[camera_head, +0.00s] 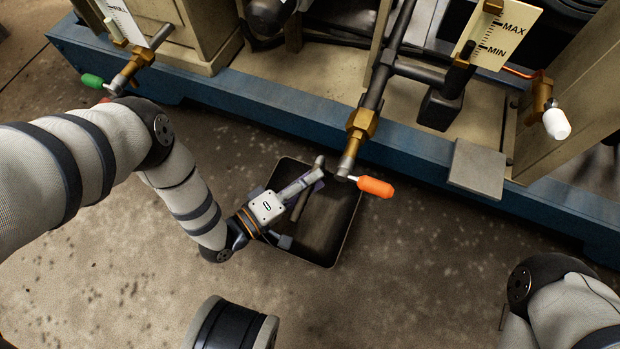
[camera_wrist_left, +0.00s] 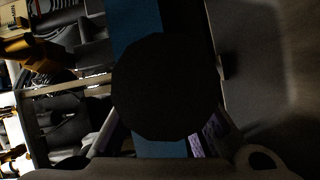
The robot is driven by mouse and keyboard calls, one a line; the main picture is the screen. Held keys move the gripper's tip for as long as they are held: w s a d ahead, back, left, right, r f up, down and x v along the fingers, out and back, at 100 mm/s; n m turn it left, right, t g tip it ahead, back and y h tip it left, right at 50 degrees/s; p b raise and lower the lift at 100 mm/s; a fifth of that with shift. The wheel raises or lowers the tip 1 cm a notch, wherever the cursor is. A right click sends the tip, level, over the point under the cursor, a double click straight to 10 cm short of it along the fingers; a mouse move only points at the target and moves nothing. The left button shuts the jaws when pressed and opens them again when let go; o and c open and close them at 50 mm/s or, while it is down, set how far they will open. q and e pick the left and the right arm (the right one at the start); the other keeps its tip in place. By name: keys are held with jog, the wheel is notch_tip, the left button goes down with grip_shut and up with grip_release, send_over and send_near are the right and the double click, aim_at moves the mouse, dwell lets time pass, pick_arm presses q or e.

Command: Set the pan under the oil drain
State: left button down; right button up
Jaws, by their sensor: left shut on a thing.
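The dark rectangular pan (camera_head: 331,238) is low over the floor in front of the blue machine base, its far right part below the oil drain in the head view. The oil drain is a brass fitting on a dark pipe (camera_head: 361,124), with an orange valve handle (camera_head: 375,187) beside its outlet. My left gripper (camera_head: 306,188) reaches over the pan from the left and is shut, apparently on the pan's grip. The fingers partly hide the hold. I cannot tell whether the pan touches the floor. A dark round shape fills the middle of the left wrist view. My right gripper is out of view.
The blue machine base (camera_head: 270,98) runs along the back, with a grey plate (camera_head: 478,169) on its edge. A white-handled valve (camera_head: 556,124) and a green-handled valve (camera_head: 92,81) stick out from the machine. The stained floor (camera_head: 430,270) right of the pan is clear.

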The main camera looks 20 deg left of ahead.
pick_arm(q)
jog(key=c, duration=1.5)
grip_release()
jog(key=shift+f, duration=0.1)
jog(key=p+v, duration=0.4)
jog(key=v, duration=0.8)
